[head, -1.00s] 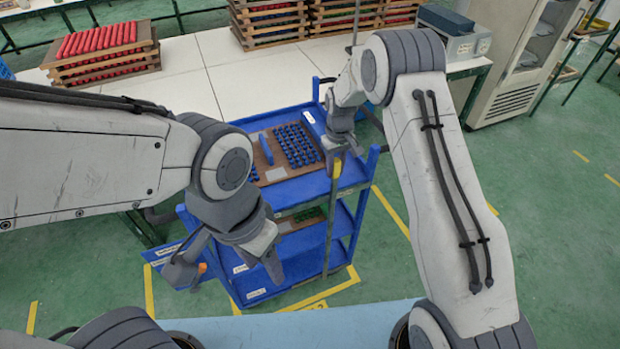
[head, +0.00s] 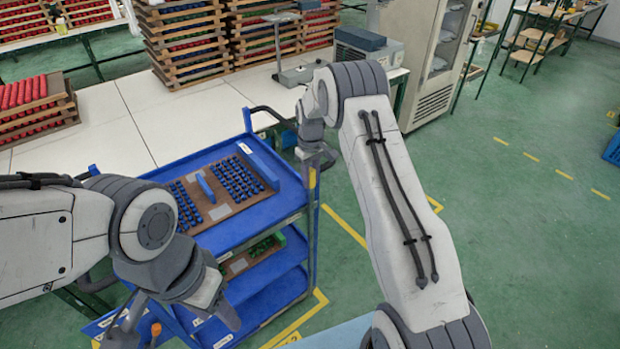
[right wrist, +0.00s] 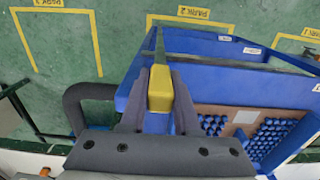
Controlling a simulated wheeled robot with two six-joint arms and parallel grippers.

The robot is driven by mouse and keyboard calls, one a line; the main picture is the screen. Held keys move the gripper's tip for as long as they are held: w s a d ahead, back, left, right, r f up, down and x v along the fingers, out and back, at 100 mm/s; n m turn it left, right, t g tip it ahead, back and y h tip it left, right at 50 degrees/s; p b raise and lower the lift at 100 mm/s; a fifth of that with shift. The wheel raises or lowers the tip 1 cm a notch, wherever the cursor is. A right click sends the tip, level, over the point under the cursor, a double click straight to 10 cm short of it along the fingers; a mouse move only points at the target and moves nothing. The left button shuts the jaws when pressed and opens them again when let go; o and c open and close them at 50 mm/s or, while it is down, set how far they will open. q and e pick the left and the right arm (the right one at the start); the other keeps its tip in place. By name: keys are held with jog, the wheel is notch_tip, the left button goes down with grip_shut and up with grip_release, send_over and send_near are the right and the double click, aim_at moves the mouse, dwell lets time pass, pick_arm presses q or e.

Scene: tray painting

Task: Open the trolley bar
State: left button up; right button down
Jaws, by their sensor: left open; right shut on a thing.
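The blue trolley (head: 262,214) stands left of centre in the head view, with shelves one above another. Its bar, a thin upright with a yellow grip (head: 312,178), is at the trolley's right side. In the right wrist view the yellow grip (right wrist: 160,90) sits between the two fingers of my right gripper (right wrist: 160,108), which is shut on it. In the head view my right gripper (head: 318,158) is partly hidden by its own wrist. My left gripper (head: 178,322) is open and empty, low at the trolley's near left side.
The top shelf holds a brown board (head: 218,212) of blue pieces; green pieces (head: 258,248) lie on the shelf below. A white table (head: 160,115) stands behind, with stacked wooden trays (head: 185,45) and a grey device (head: 372,52). Green floor (head: 500,230) to the right is clear.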

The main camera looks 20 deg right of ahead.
jog(key=c, duration=0.6)
grip_release()
jog(key=shift+w+d+r, duration=0.1)
jog(key=shift+w+d, duration=0.05)
jog(key=shift+d, duration=0.25)
jog(key=shift+c, duration=0.2)
jog(key=shift+a, duration=0.1)
jog(key=shift+a, duration=0.1)
jog(key=shift+r, duration=0.3)
notch_tip(320, 180, up, 9)
jog(key=b, duration=0.2)
jog(key=shift+r+b, duration=0.15)
jog(key=shift+b, duration=0.15)
jog(key=shift+r, duration=0.25)
